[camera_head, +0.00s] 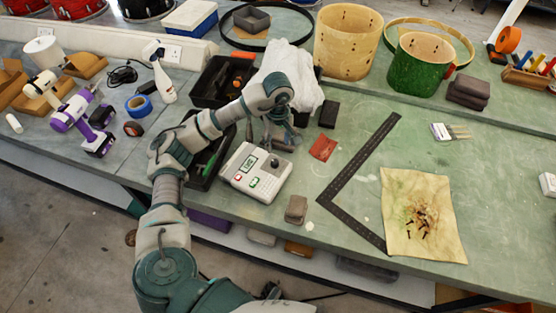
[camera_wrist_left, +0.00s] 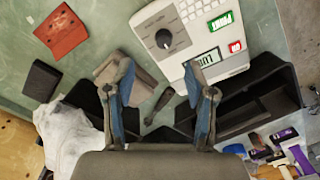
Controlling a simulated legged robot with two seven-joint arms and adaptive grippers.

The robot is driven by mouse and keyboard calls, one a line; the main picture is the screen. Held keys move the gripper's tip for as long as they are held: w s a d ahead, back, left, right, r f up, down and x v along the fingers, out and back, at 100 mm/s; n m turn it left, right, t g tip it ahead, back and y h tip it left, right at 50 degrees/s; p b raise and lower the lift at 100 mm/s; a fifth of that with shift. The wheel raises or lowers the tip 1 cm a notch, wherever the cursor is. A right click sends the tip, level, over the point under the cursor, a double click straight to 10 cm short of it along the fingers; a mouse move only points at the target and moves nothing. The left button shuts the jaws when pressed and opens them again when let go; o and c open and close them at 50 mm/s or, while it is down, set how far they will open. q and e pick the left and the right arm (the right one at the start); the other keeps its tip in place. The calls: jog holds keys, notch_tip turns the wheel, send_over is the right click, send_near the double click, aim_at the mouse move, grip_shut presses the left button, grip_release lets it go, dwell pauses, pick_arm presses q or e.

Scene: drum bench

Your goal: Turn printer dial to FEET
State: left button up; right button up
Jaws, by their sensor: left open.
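The printer (camera_head: 256,172) is a light-grey box on the green bench, with a small screen, a green button and a red button. Its dial (camera_head: 274,162) is a small dark knob at the upper right of its top. In the left wrist view the printer (camera_wrist_left: 207,40) lies beyond the fingers and its dial (camera_wrist_left: 163,39) shows clear on a grey panel. I cannot read the dial's marks. My left gripper (camera_head: 280,138) is above and behind the printer, apart from the dial. Its two fingers (camera_wrist_left: 160,75) are spread with nothing held. My right gripper is out of view.
A black tray (camera_head: 202,175) stands left of the printer. White cloth (camera_head: 293,72) bunches behind my gripper. A small grey-brown block (camera_head: 296,209), red sandpaper (camera_head: 323,148) and a black metal square (camera_head: 345,198) lie to the right. Bench is bare between them.

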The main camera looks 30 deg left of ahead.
aim_at(274, 161)
pick_arm(q)
jog(key=f, duration=0.3)
jog(key=a+f, duration=0.1)
jog(key=f, duration=0.3)
jog(key=a+f, duration=0.1)
jog(key=f, duration=0.2)
jog(key=shift+a+f, duration=0.15)
jog(key=shift+a, duration=0.1)
jog(key=shift+d+f, duration=0.15)
jog(key=shift+f, duration=0.05)
jog(key=shift+d, duration=0.25)
jog(key=shift+d+r, duration=0.1)
jog(key=shift+d, duration=0.45)
jog(key=shift+c, duration=0.7)
jog(key=shift+a, duration=0.15)
jog(key=c, duration=0.8)
jog(key=shift+a, duration=0.4)
grip_shut()
jog(key=shift+d, duration=0.1)
